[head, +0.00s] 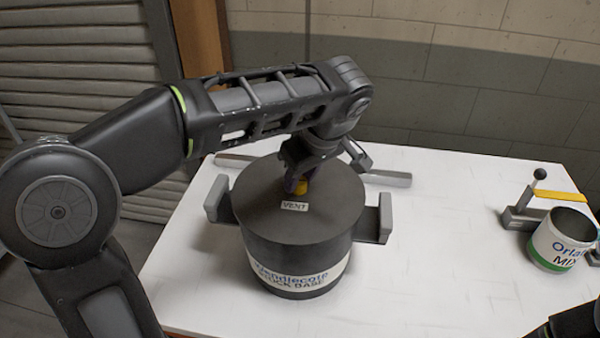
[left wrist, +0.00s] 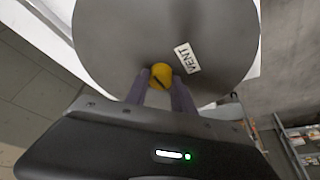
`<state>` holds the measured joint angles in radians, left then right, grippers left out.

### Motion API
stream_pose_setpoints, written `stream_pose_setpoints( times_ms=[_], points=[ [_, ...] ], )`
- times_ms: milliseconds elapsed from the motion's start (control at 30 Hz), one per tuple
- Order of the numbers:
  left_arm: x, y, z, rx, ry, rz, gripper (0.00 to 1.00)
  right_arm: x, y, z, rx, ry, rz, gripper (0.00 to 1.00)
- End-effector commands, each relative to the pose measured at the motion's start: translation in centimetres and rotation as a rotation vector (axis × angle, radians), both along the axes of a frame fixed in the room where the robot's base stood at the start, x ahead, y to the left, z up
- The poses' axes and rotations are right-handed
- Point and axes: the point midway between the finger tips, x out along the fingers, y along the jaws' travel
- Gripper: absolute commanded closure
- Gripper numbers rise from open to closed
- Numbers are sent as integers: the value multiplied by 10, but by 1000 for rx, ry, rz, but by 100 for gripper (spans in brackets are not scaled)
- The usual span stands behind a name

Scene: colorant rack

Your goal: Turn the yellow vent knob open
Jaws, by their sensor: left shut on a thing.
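The yellow vent knob (head: 302,187) sits on the lid of a dark grey drum (head: 262,205), beside a small white VENT label (head: 294,206). In the head view the gripper hides part of the knob. My right gripper is not in view; only a dark piece shows at the lower right corner.
The drum stands on a white table (head: 440,240) and has grey handles (head: 378,218) on its sides. A grey bar (head: 385,178) lies behind it. At the right are a mug-like MIX can (head: 545,245) and a lever device with a yellow bar (head: 558,195). The table between is clear.

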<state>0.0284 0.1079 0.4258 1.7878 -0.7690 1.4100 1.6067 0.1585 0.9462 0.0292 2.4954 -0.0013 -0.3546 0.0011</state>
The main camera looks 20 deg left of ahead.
Motion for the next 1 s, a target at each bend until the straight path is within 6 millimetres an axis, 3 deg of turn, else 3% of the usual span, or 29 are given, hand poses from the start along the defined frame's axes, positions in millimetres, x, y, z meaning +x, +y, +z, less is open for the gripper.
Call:
stream_pose_setpoints(
  times_ms=[233,267,500,800,1000],
  points=[
    [0,0,0,0,0,1,100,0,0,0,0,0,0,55],
    [0,0,0,0,0,1,70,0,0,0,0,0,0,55],
    [0,0,0,0,0,0,50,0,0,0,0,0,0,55],
    [0,0,1,0,0,-1,48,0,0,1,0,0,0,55],
    [-2,-4,16,0,0,-1,48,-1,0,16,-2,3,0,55]
  ],
)
